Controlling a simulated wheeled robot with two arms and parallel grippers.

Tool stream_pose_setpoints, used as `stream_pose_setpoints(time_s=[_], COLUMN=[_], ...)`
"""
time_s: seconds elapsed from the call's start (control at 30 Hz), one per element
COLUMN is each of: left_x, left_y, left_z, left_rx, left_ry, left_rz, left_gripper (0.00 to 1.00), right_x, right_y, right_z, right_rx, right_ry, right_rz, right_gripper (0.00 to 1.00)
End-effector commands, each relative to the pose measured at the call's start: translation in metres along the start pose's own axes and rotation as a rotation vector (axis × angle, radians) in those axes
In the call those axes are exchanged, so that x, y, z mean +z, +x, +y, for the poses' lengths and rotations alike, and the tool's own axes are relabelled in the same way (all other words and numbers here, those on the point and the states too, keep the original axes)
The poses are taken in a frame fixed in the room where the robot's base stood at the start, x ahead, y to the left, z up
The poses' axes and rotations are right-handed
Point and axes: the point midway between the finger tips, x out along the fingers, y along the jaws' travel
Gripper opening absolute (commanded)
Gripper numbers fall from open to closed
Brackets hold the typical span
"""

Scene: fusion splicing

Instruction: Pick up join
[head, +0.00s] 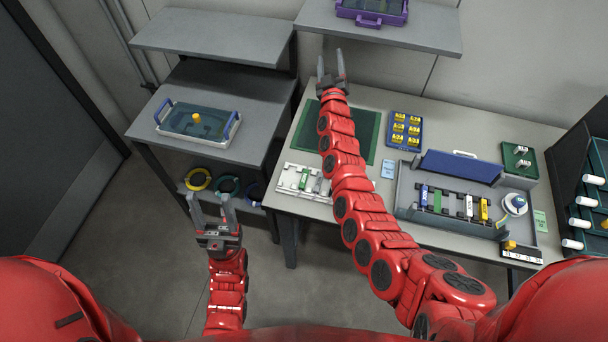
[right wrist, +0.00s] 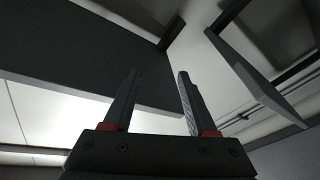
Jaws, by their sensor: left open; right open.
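No thing in view can be told for certain as the join. A grey splicing station (head: 406,201) with a raised blue lid (head: 460,166) stands on the bench at the right, with several small coloured blocks in a row in it. A white holder (head: 291,182) with a green piece sits at the bench's front left. My right gripper (head: 331,68) is open and empty, reaching beyond the green mat near the upper shelf; its spread fingers also show in the right wrist view (right wrist: 158,95). My left gripper (head: 211,205) is open and empty, in front of the left rack.
A green mat (head: 368,130) lies on the bench under my right arm. A blue tray (head: 417,124) holds several yellow pieces. A clear blue-handled tray (head: 176,129) is on the left shelf, above coloured coils (head: 198,180). A purple tray (head: 386,17) sits on the upper shelf. A dark rack (head: 584,150) stands right.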

Motion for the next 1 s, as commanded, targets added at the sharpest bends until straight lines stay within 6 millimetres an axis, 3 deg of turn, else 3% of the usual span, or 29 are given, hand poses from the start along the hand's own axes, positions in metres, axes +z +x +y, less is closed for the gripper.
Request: stream_pose_setpoints(time_s=[0.03,0.07,0.17,0.27,0.3,0.4,0.47,0.53,0.6,0.7,0.83,1.0], left_x=[-0.001,-0.002,-0.003,-0.004,-0.005,-0.006,-0.007,-0.007,-0.008,-0.008,-0.008,-0.006], left_y=[0.008,0.010,0.018,0.025,0.028,0.036,0.040,0.044,0.047,0.050,0.049,0.034], left_z=[0.000,-0.001,-0.001,-0.001,-0.001,-0.002,-0.002,-0.002,-0.002,-0.003,-0.002,-0.002], left_rx=[0.000,0.000,0.000,0.000,0.000,0.000,0.000,0.000,0.000,0.000,0.000,0.000], left_ry=[0.000,0.000,0.000,0.000,0.000,0.000,0.000,0.000,0.000,0.000,0.000,0.000], left_rz=[0.000,0.000,0.000,0.000,0.000,0.000,0.000,0.000,0.000,0.000,0.000,0.000], left_gripper=[0.56,0.56,0.56,0.56,0.56,0.56,0.56,0.56,0.56,0.56,0.56,0.56], right_x=[-0.030,-0.042,-0.085,-0.114,-0.121,-0.116,-0.101,-0.079,-0.057,-0.035,-0.019,0.000], right_y=[0.021,0.027,0.030,0.005,-0.012,-0.068,-0.105,-0.146,-0.181,-0.215,-0.239,-0.246], right_z=[-0.020,-0.038,-0.096,-0.144,-0.159,-0.178,-0.175,-0.160,-0.137,-0.103,-0.080,-0.088], right_rx=[-0.114,-0.196,-0.473,-0.761,-0.877,-1.176,-1.355,-1.553,-1.731,-1.922,-2.057,-2.079], right_ry=[-0.066,-0.118,-0.319,-0.570,-0.682,-0.973,-1.143,-1.314,-1.446,-1.562,-1.617,-1.622], right_rz=[-0.007,-0.013,0.005,0.055,0.083,0.150,0.183,0.209,0.221,0.225,0.224,0.233], right_gripper=[0.57,0.57,0.57,0.57,0.57,0.57,0.57,0.57,0.57,0.57,0.57,0.57])
